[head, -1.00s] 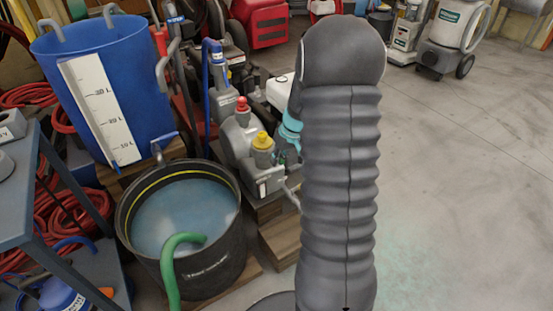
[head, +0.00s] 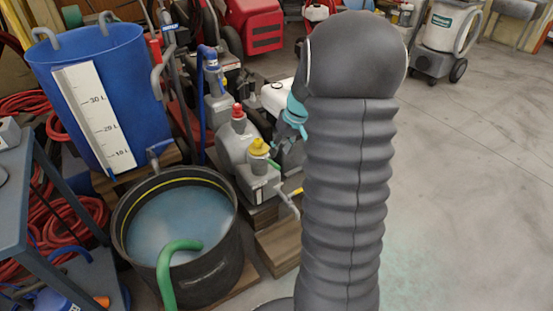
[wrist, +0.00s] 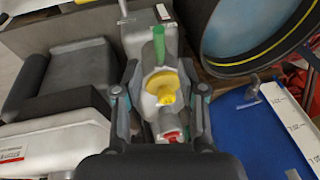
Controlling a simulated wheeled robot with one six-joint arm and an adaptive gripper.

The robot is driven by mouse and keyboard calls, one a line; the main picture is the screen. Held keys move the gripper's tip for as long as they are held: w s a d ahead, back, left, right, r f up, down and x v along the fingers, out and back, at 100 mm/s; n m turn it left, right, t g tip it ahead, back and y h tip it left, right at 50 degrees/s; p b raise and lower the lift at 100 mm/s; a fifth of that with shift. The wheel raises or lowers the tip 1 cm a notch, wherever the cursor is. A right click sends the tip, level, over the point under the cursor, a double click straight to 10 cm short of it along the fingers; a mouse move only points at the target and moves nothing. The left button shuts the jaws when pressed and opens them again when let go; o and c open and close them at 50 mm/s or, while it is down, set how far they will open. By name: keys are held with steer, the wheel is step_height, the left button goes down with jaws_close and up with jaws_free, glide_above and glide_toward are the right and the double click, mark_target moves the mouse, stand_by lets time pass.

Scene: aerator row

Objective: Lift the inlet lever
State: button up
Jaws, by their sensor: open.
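A grey pump unit (head: 237,150) with a red cap (head: 238,110) and a yellow cap (head: 258,147) stands beside the black tub. A grey bar juts from its front (head: 287,203). A small tap (head: 160,148) sticks out low on the blue drum (head: 95,60). I cannot tell which part is the inlet lever. In the wrist view my gripper (wrist: 158,75) is open and empty, its fingers either side of the yellow cap (wrist: 164,85) and an upright green bar (wrist: 158,43); contact cannot be told.
The black tub (head: 125,218) of bluish water stands front left, with a green hose (head: 166,275) over its rim. A blue-grey cart (head: 15,200) and red hoses (head: 65,235) are at the left. Open floor (head: 470,190) lies to the right.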

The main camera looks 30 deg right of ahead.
steer(key=shift+v, duration=2.05)
